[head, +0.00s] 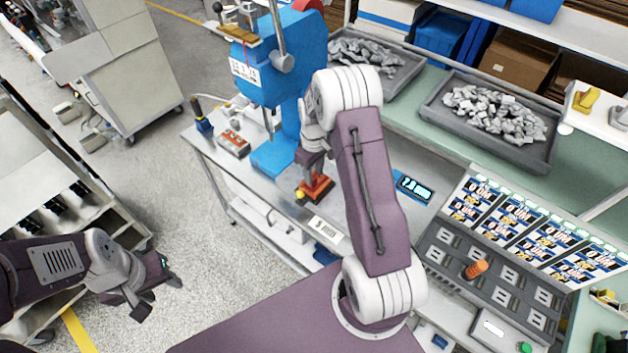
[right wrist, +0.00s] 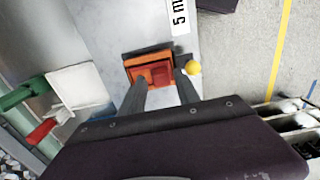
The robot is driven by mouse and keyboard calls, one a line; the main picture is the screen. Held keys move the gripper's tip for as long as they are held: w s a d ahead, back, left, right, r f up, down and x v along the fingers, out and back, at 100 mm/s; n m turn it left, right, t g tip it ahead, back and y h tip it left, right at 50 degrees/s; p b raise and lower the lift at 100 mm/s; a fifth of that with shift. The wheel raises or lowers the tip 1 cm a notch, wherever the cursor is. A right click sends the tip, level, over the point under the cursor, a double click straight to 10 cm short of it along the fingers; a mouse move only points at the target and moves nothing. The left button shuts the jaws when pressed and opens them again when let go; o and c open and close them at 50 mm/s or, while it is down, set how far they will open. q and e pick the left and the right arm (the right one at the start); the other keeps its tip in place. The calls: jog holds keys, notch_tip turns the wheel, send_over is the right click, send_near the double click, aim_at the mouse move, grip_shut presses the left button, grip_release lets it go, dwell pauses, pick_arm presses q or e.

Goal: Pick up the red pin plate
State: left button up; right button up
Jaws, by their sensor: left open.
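The red pin plate (head: 318,188) is a small orange-red piece on the metal bench, at the foot of the blue press. In the right wrist view the red pin plate (right wrist: 162,75) shows a darker red raised block. A yellow ball knob (right wrist: 193,68) sits beside it. My right gripper (head: 312,168) points down just above the plate. In the right wrist view its fingers (right wrist: 162,86) are apart, one to each side of the red block; contact cannot be made out. My left gripper (head: 160,275) is open and empty, out over the floor at the left.
The blue press (head: 280,65) stands behind the plate. A white label (head: 325,229) lies at the bench edge. A small display (head: 413,188) and a breaker panel (head: 490,275) with an orange handle (head: 475,269) are at the right. Grey bins (head: 540,165) of parts stand behind.

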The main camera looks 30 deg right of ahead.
jog(key=f, duration=0.1)
jog(key=f+p, duration=0.1)
jog(key=f, duration=0.2)
jog(key=shift+w+a, duration=0.2)
jog(key=shift+w, duration=0.1)
jog(key=shift+d+f, duration=0.15)
jog(key=shift+f, duration=0.2)
jog(key=shift+r, duration=0.1)
grip_shut()
jog(key=shift+r, duration=0.1)
jog(key=shift+w+r, duration=0.1)
jog(key=shift+r, duration=0.2)
notch_tip(320, 180, up, 3)
jog(key=shift+f+b, duration=0.1)
jog(key=shift+b, duration=0.6)
jog(key=s+r+b, duration=0.1)
jog(key=s+r, duration=0.2)
jog(key=s, duration=0.3)
jog(key=s+d+r+b, duration=0.1)
jog(key=s+r, duration=0.3)
jog(key=s, duration=0.2)
jog(key=shift+r+b, duration=0.2)
jog(key=shift+b, duration=0.2)
